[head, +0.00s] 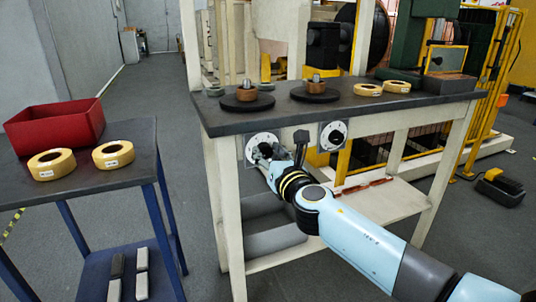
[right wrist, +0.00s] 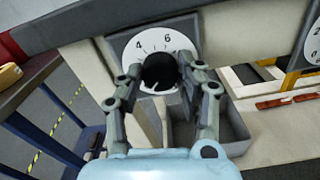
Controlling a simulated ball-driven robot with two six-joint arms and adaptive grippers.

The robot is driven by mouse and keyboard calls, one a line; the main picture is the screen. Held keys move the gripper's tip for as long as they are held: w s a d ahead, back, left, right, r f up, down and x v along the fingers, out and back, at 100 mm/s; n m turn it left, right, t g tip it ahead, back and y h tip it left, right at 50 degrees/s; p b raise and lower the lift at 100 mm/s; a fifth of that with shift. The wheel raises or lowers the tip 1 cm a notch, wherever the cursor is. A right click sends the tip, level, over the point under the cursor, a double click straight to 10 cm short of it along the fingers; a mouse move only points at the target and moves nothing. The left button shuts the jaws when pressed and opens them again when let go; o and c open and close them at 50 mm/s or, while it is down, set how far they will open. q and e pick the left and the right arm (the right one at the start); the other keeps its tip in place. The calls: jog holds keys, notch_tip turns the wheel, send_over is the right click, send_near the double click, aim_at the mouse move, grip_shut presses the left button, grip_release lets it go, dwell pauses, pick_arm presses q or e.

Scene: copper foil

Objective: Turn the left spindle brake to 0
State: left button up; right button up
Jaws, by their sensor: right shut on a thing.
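The left spindle brake is a black knob (right wrist: 159,72) on a white dial plate (head: 257,142), mounted on the front edge of the dark-topped workbench. In the right wrist view the numbers 4 and 6 show above the knob. A small light mark shows low on the knob, but I cannot tell exactly which number it points to. My right gripper (head: 266,153) is at the dial, with its fingers on either side of the knob, shut on it. The fingers hide the lower and right parts of the dial. My left gripper is not in view.
A second dial (head: 333,135) sits to the right on the same bench edge. Two spindles on black discs (head: 247,101) and yellow tape rolls (head: 368,90) stand on the bench. A blue side table holds a red bin (head: 55,124) and two tape rolls (head: 52,164). A grey bin is below the bench.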

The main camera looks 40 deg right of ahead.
jog(key=o, duration=1.2)
jog(key=shift+f, duration=0.1)
jog(key=shift+c, duration=0.2)
jog(key=v, duration=1.2)
jog(key=shift+s, duration=0.1)
